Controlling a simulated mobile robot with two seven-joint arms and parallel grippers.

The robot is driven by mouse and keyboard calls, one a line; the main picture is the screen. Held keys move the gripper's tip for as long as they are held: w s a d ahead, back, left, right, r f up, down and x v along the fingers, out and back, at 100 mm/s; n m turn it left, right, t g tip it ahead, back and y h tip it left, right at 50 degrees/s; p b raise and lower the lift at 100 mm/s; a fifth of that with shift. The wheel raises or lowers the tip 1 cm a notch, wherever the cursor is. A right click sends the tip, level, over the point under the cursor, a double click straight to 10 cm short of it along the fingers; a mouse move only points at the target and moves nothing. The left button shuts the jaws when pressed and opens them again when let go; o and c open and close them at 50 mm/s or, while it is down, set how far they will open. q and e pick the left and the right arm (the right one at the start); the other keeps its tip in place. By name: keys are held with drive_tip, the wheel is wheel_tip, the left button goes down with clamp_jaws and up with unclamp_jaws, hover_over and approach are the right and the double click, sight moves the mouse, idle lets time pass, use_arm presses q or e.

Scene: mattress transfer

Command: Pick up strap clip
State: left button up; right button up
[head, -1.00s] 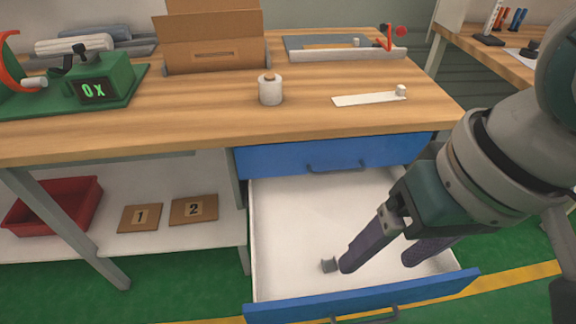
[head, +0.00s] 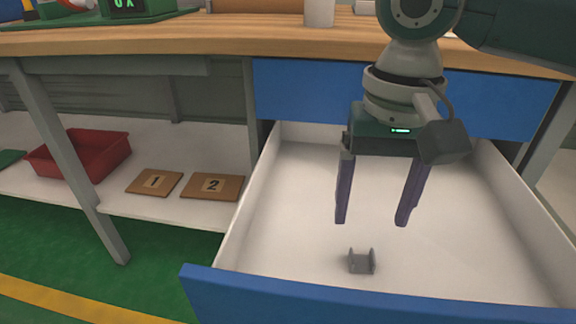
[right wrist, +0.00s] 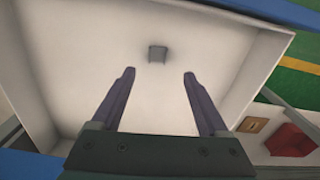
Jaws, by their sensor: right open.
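The strap clip (head: 361,262) is a small grey U-shaped piece. It lies on the white floor of the open drawer (head: 290,215), near the drawer's blue front. My right gripper (head: 374,222) is open and empty, pointing down over the drawer, above and behind the clip in the head view. In the right wrist view the clip (right wrist: 157,53) lies beyond the open fingertips (right wrist: 160,74), between their lines and a little left of centre. The clip and fingers are apart. My left gripper is not in view.
The drawer's blue front panel (head: 380,302) and white side walls surround the clip. The wooden worktop (head: 220,38) is above the drawer's back. A shelf on the left holds a red bin (head: 85,155) and two numbered boards (head: 212,187). The drawer floor around the clip is clear.

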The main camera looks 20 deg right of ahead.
sight(362, 266)
wheel_tip(362, 266, down, 4)
drive_tip(key=shift+r+b, duration=0.1)
drive_tip(key=shift+b, duration=0.8)
drive_tip(key=f+b, duration=0.2)
drive_tip(key=f, duration=0.1)
drive_tip(key=f+b, duration=0.1)
drive_tip(key=f, duration=0.1)
drive_tip(key=shift+s+d, duration=0.1)
drive_tip(key=shift+s, duration=0.15)
drive_tip(key=shift+r, duration=0.1)
clamp_jaws()
